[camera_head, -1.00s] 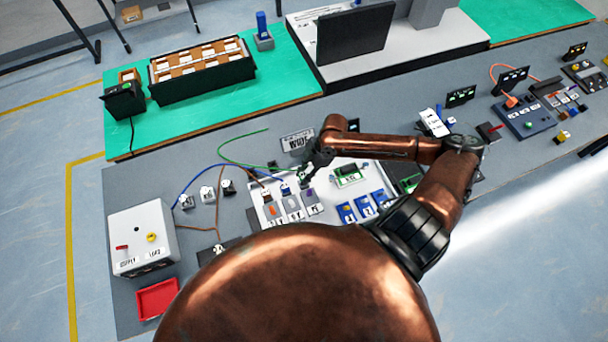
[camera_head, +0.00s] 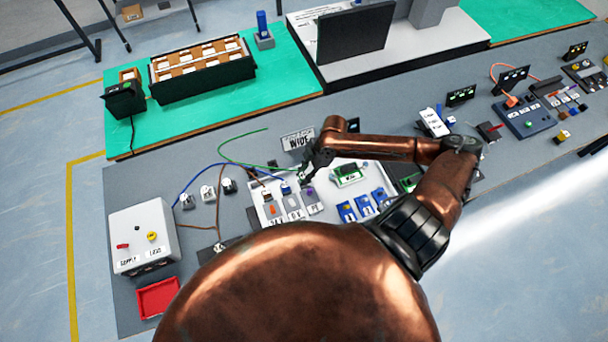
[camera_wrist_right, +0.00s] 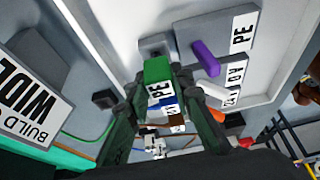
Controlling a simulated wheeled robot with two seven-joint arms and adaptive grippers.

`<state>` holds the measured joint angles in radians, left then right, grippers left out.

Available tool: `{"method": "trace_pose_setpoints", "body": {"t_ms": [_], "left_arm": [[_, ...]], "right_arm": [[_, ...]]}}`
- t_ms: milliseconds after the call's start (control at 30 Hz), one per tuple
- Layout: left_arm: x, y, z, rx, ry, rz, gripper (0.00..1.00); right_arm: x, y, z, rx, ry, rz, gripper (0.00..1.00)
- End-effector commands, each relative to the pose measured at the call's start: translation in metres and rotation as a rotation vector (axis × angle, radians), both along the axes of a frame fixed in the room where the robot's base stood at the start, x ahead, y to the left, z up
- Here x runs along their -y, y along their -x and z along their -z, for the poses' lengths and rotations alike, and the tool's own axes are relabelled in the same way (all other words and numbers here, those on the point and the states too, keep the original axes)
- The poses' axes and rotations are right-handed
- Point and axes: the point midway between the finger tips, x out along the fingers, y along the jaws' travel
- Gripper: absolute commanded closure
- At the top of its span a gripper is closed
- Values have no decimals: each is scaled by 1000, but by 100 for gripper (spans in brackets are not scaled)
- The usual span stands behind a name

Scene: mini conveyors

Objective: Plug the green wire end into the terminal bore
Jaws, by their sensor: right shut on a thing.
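My right gripper (camera_head: 304,180) is at the left part of the white panel (camera_head: 333,211), low over the row of terminals. My left gripper is out of view.
A blue wire (camera_head: 232,166) and a brown wire run to the panel's left part. A sign (camera_head: 297,140) stands behind the gripper. A white supply box (camera_head: 143,238) is at the left.

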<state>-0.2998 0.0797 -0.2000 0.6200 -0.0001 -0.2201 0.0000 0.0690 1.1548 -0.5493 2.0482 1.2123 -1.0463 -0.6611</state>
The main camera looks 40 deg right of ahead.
Motion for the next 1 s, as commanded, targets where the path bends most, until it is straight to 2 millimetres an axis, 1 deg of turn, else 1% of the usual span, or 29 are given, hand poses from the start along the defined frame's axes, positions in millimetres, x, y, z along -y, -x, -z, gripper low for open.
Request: {"method": "trace_pose_setpoints", "body": {"t_ms": [767,800,1000], "left_arm": [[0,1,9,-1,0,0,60],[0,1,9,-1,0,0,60],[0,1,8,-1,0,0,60]], "right_arm": [[0,0,19,2,-1,-1,100],[0,-1,19,2,-1,-1,78],[0,0,18,1,0,-1,65]]}}
